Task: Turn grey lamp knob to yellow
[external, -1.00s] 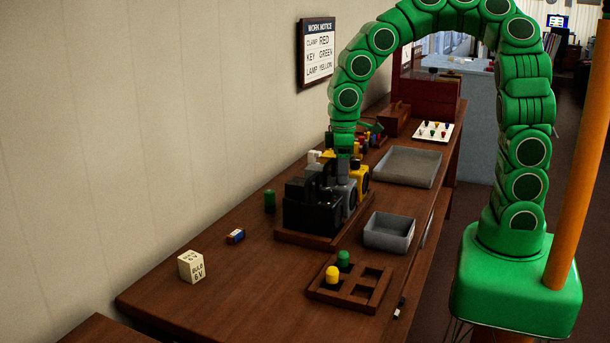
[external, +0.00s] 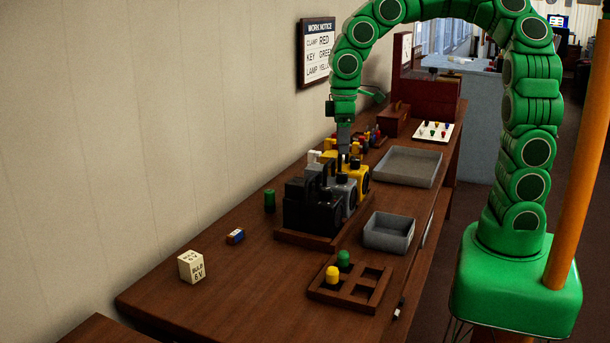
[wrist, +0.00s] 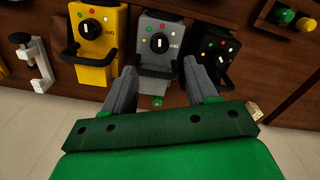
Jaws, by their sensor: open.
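The grey lamp (external: 346,193) stands between the yellow lamp (external: 357,172) and the black lamp (external: 307,208) on a wooden base. In the wrist view the grey lamp's black knob (wrist: 159,43) has a white pointer line lying roughly along the picture's vertical. Small coloured dots surround it; which one the pointer marks is too small to tell. My gripper (wrist: 164,78) is open and empty, its fingers on either side of the lamp's handle side in the picture. In the external view my gripper (external: 343,152) is above the lamps, apart from the knob.
A work notice (external: 317,52) on the wall reads clamp red, key green, lamp yellow. A grey bin (external: 388,232), a grey tray (external: 408,167) and a wooden holder (external: 350,290) with green and yellow pegs stand on the bench.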

